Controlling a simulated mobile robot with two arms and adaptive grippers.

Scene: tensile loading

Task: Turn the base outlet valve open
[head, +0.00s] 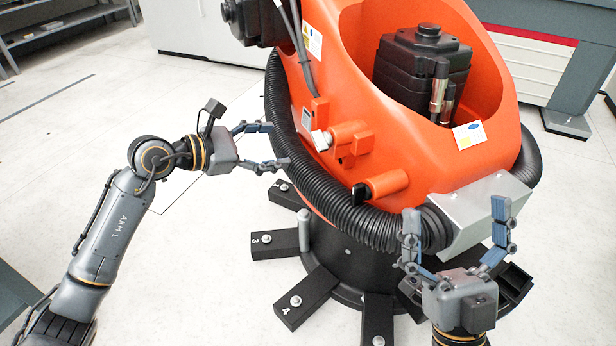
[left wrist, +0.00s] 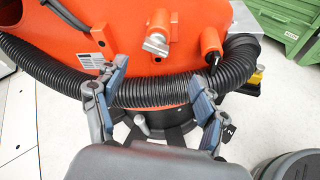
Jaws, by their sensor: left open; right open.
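An orange valve-like fitting with a silver end (head: 320,139) sticks out of the orange robot base (head: 340,90); it also shows in the left wrist view (left wrist: 156,44). A second orange stub (head: 388,183) with a dark end (head: 361,193) sits lower right of it, also in the left wrist view (left wrist: 210,41). I cannot tell which one is the base outlet valve. My left gripper (head: 276,145) is open and empty, left of the silver-ended fitting and apart from it in the picture. My right gripper (head: 456,212) is open and empty in front of the base's silver box (head: 485,205).
A thick black corrugated hose (head: 345,217) wraps around the base below the fittings. Black numbered feet (head: 275,243) with bolts spread over the floor. A black motor (head: 425,65) sits in the orange housing. Pale floor (head: 190,270) is clear at left.

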